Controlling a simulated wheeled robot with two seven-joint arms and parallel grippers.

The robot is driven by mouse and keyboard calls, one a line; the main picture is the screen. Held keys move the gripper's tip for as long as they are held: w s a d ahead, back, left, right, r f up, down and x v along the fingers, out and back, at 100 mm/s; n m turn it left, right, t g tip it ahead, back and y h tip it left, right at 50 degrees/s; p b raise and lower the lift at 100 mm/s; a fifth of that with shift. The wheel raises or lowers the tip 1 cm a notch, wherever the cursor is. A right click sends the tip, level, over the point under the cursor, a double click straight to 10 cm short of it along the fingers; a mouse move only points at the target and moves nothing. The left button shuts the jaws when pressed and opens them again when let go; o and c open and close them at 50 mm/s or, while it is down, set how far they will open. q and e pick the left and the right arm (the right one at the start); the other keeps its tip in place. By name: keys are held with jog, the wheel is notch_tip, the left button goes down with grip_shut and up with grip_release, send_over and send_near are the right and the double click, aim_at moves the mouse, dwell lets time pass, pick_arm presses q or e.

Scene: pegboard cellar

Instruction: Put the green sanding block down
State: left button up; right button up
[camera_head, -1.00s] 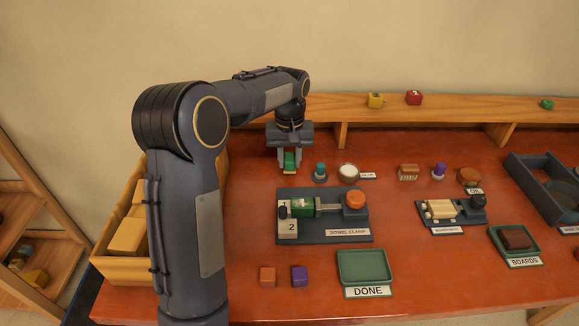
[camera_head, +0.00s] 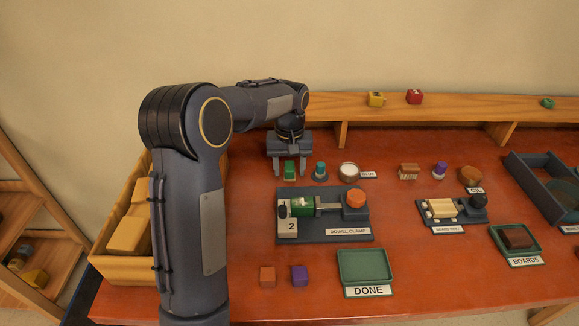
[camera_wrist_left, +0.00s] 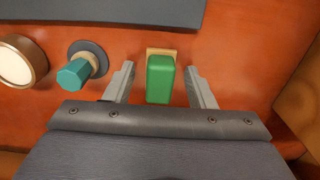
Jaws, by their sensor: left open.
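The green sanding block (camera_head: 290,171) stands on the red bench, left of a teal-topped item. In the left wrist view the green sanding block (camera_wrist_left: 160,79) lies between the fingers, with a gap on each side and a tan edge at its far end. My left gripper (camera_head: 290,172) is open around it and points down; its two fingers also show in the left wrist view (camera_wrist_left: 161,88). My right gripper is in neither view.
A teal hexagonal knob (camera_head: 320,171) and a round white-topped pot (camera_head: 348,170) stand just right of the block. The dowel clamp (camera_head: 325,232) lies in front. A wooden crate (camera_head: 135,268) is at left. The green DONE tray (camera_head: 365,265) is near the front edge.

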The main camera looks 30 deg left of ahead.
aim_at(290, 165)
pick_arm(q)
notch_tip(290, 165, up, 12)
jog(key=p, duration=0.2)
jog(key=s+d+r+m+t+h, duration=0.1)
jog(key=s+r+t+h, duration=0.1)
jog(key=s, duration=0.7)
jog(key=s+d+f+m+t, duration=0.1)
jog(key=s+d+f, duration=0.1)
jog(key=s, duration=0.4)
jog(key=s+d+f+m+t+h, duration=0.1)
jog(key=s+d+f, duration=0.2)
jog(key=s+d, duration=0.2)
jog(key=s+d+f+m+t, duration=0.1)
jog(key=s+d+f, duration=0.1)
jog(key=s, duration=0.6)
jog(key=shift+s+d+f+m+t+h, duration=0.15)
jog(key=shift+s+d+m+t+h, duration=0.2)
jog(key=shift+d, duration=0.35)
jog(key=shift+s, duration=0.1)
